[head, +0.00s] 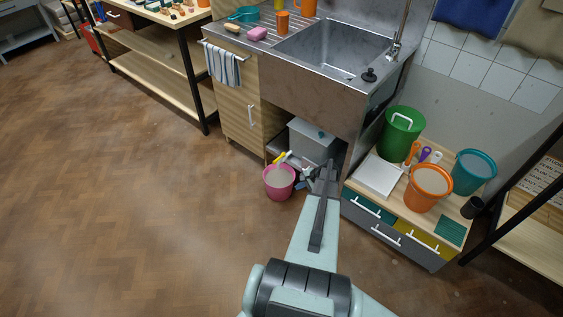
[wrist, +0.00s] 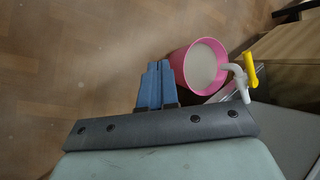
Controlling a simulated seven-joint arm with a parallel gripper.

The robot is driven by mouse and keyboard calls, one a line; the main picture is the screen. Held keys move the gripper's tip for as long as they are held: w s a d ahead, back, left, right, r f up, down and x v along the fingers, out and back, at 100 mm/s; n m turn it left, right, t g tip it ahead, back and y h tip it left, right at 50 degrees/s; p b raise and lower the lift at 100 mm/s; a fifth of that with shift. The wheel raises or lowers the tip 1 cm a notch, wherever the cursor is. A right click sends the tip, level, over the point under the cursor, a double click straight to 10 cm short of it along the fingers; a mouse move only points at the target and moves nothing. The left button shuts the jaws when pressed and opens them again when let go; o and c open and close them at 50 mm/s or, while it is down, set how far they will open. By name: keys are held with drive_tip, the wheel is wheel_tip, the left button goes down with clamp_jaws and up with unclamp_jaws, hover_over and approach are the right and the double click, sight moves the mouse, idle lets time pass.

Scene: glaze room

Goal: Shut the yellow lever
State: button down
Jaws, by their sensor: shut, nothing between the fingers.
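The yellow lever (head: 281,158) sits on a white tap (head: 290,160) low under the sink. In the wrist view the yellow lever (wrist: 250,69) is at the right, beside the white tap (wrist: 239,82), whose spout end is over a pink bucket (wrist: 204,66). The pink bucket (head: 279,182) stands on the floor and holds something pale. My gripper (head: 305,182) is just right of the bucket in the head view. In the wrist view my gripper (wrist: 158,66) has its blue fingers together and empty, left of the bucket and apart from the lever.
A grey tank (head: 311,141) stands behind the tap under the sink (head: 340,47). A wooden cabinet (head: 238,107) is at its left. A low drawer unit (head: 400,235) with buckets on top is at the right. The floor (head: 110,200) at the left is clear.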

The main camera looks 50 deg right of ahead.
sight(278, 160)
drive_tip(key=w+d+r+m+t+h, duration=0.1)
drive_tip(key=w+d+m+t+h, duration=0.2)
drive_tip(key=w+d+m, duration=0.5)
drive_tip(key=shift+w+d+r+m+t, duration=0.35)
drive_tip(key=shift+d+m+t, duration=0.8)
drive_tip(key=shift+m, duration=2.45)
drive_tip(key=shift+d+g, duration=0.15)
drive_tip(key=shift+g, duration=0.1)
drive_tip(key=x, duration=1.4)
drive_tip(key=shift+d, duration=0.1)
